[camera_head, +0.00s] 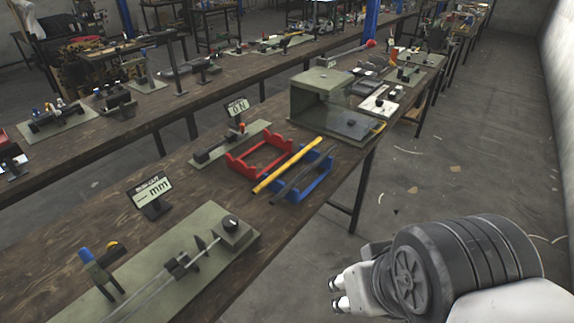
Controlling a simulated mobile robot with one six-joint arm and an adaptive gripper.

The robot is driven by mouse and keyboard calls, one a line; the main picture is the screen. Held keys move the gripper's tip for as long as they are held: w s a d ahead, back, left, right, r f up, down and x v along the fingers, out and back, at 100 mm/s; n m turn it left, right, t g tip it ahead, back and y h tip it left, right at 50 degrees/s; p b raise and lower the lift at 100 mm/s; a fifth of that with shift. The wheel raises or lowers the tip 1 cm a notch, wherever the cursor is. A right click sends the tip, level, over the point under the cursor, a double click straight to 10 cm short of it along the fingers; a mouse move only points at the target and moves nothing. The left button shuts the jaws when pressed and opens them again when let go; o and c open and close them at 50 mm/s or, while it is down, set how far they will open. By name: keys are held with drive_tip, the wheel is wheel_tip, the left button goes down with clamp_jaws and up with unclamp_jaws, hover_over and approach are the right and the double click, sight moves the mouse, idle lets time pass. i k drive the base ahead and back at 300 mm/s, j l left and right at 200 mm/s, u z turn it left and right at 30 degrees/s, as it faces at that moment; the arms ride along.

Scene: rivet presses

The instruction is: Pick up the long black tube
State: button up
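The long black tube (301,175) lies slantwise across a blue rack (322,185) near the right edge of the wooden bench. A yellow tube (287,165) lies alongside it on the left, nearly parallel. My gripper (338,293) is at the lower right, beyond the bench's right edge and nearer to me than the tube. It is well apart from the black tube and nothing shows in it. Its pale tips point left, but this angle does not show how far apart the fingers are.
A red rack (262,157) stands left of the yellow tube. A green-grey box with a clear panel (322,92) stands behind the racks. A press fixture on a green plate (178,262) and a "mm" display (151,190) are on the near bench. The floor to the right is mostly clear.

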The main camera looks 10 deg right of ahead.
sight(288, 188)
drive_tip(key=i+l, duration=0.6)
drive_tip(key=i+l+z, duration=0.15)
drive_tip(key=i+l, duration=0.4)
drive_tip(key=i, duration=0.15)
